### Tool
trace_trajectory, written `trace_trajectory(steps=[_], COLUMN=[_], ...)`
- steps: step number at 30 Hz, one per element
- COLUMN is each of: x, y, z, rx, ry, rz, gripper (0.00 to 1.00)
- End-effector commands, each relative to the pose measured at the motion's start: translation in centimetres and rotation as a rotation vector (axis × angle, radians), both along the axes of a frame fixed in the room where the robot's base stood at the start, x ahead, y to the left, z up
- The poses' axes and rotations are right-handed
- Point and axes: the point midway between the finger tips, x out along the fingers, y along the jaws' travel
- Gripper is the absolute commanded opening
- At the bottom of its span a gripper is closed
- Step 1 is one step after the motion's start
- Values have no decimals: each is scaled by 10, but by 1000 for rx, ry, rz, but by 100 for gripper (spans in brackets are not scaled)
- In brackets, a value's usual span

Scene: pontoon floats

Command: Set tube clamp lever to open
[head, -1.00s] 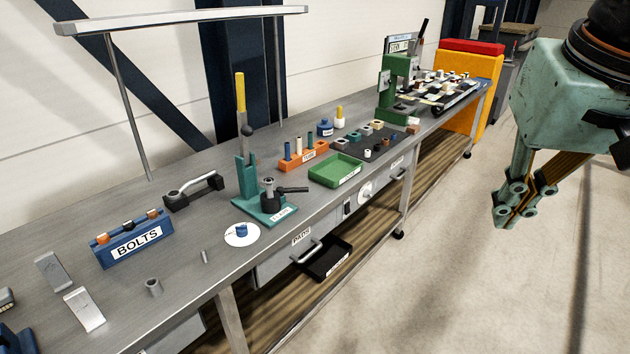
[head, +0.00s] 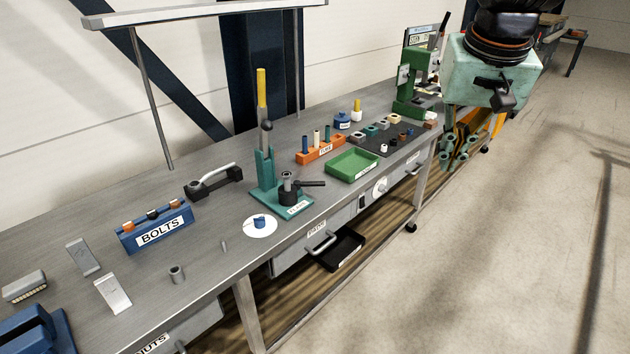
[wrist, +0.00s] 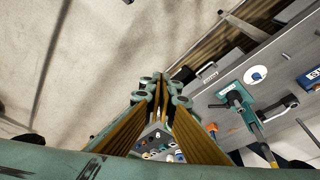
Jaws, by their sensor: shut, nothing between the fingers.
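A teal clamp fixture (head: 268,178) stands on the workbench in the head view. It has a flat base with a label too small to read, and a tall upright. A long lever with a yellow grip (head: 262,90) points straight up from the upright. A black arm (head: 311,183) reaches right from a dark post on the base. The fixture (wrist: 237,98) also shows in the wrist view, right of the fingers. My gripper (head: 452,162) is shut and empty, hanging in front of the bench's far part, well right of the fixture and apart from it.
A blue BOLTS rack (head: 157,232), a black-based handle (head: 212,181), an orange tube rack (head: 320,150) and a green tray (head: 353,165) share the bench. A green press (head: 411,95) stands farther back. The floor to the right is free.

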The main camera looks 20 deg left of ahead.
Motion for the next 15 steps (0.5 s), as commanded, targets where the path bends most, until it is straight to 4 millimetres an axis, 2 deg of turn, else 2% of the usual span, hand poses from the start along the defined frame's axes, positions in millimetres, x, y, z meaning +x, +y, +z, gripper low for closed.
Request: trace_trajectory(steps=[15], x=[76], y=[76], z=[-27], rx=[-2], ry=[8], rz=[48], gripper=[0])
